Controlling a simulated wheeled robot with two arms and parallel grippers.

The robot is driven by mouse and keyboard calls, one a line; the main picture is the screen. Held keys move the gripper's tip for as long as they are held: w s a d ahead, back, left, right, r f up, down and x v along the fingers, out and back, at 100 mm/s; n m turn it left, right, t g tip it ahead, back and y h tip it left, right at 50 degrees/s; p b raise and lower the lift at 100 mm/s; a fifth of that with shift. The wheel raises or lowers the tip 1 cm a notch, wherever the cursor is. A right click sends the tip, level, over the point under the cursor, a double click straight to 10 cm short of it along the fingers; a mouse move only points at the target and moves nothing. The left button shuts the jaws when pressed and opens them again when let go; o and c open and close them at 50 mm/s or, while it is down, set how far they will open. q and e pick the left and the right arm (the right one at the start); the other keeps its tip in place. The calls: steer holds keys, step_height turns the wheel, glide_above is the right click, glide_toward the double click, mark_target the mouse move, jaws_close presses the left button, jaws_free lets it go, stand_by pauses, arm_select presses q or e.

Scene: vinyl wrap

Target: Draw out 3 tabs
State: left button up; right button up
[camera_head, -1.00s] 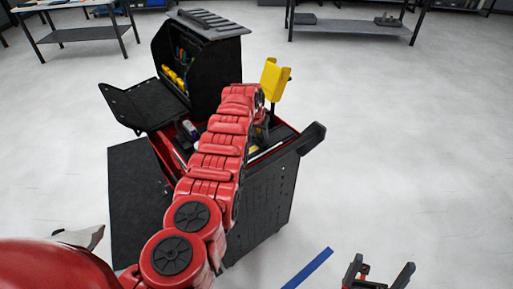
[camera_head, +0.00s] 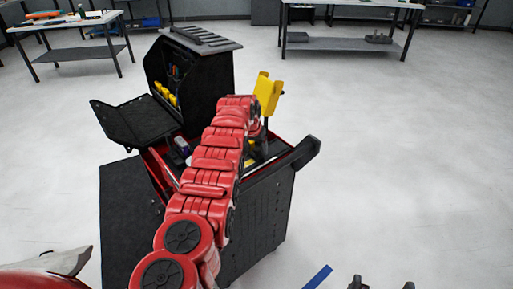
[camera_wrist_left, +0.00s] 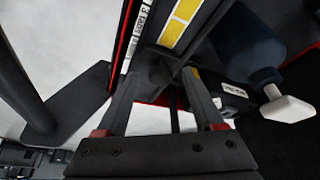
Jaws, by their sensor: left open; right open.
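No tab can be told apart for certain. In the left wrist view, a yellow strip (camera_wrist_left: 180,22) with a white printed strip (camera_wrist_left: 138,28) beside it lies just beyond my left gripper (camera_wrist_left: 165,76), whose two black fingers are apart with nothing clearly between them. In the head view, my red left arm reaches over the black and red tool cart (camera_head: 262,212), and its gripper is hidden behind the arm's end. A yellow holder (camera_head: 266,95) stands at the cart's right side, close to the arm's end. My right gripper (camera_head: 381,286) shows only its fingertips, apart, at the bottom edge.
A dark bottle (camera_wrist_left: 245,50) with a white cap (camera_wrist_left: 289,108) is right of the left fingers. The cart has a raised black cabinet (camera_head: 215,95) and a side shelf (camera_head: 135,118). A blue strip (camera_head: 318,278) lies on the floor. Open floor (camera_head: 420,150) lies right of the cart.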

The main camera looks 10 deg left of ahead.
arm_select(q)
steer(key=shift+d+r, duration=0.15)
steer(key=shift+r, duration=0.35)
steer(key=shift+p+v, duration=0.3)
steer(key=shift+v, duration=0.5)
steer(key=b+v, duration=0.2)
steer(key=v, duration=1.3)
steer(key=shift+s+b, duration=0.2)
steer(key=shift+b, duration=0.2)
steer(key=shift+f, duration=0.25)
